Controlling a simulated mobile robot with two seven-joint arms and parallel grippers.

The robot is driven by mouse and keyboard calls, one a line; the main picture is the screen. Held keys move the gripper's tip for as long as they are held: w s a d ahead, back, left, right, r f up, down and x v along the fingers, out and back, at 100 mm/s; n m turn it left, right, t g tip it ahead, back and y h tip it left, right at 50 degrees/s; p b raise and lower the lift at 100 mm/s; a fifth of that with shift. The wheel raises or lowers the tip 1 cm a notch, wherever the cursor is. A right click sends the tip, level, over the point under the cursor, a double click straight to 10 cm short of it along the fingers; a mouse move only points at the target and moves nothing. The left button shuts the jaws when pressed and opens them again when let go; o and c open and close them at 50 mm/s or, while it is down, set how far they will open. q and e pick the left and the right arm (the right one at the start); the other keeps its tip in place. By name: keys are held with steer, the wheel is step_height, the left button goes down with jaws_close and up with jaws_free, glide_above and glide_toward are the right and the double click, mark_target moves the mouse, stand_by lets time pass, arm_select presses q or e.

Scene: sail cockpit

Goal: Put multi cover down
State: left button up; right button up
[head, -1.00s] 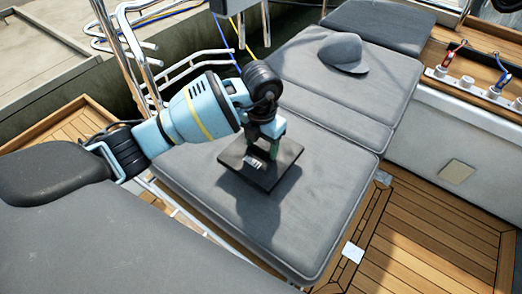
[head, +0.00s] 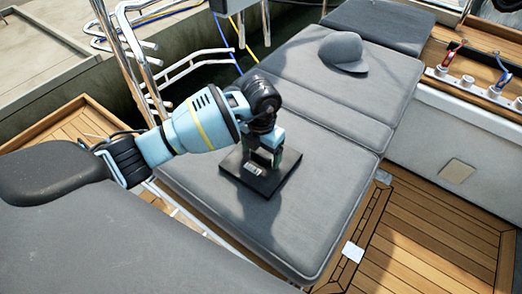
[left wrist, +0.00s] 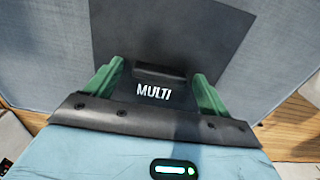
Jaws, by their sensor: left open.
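The multi cover (head: 279,180) is a flat black square plate with a small handle and a white MULTI label. It appears to lie flat on the grey seat cushion (head: 310,225), with little shadow showing around it. In the left wrist view the cover (left wrist: 205,35) fills the upper middle, with its handle between the green fingers. My left gripper (head: 265,158) is directly above the cover, fingers pointing down. In the left wrist view the fingers of this gripper (left wrist: 157,88) stand apart on either side of the handle. My right gripper is out of view.
A grey cap (head: 343,52) lies on the cushion behind. Metal rails (head: 185,72) and ropes are at the left. Sockets with red and blue plugs (head: 497,88) line the right ledge. Bare cushion surrounds the cover, and the wooden deck (head: 430,240) at right is mostly clear.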

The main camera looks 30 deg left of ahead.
mark_target(261, 154)
arm_select(q)
step_height(261, 154, up, 12)
steer(key=shift+r+p, duration=0.15)
steer(key=shift+p, duration=0.3)
stand_by(0.4)
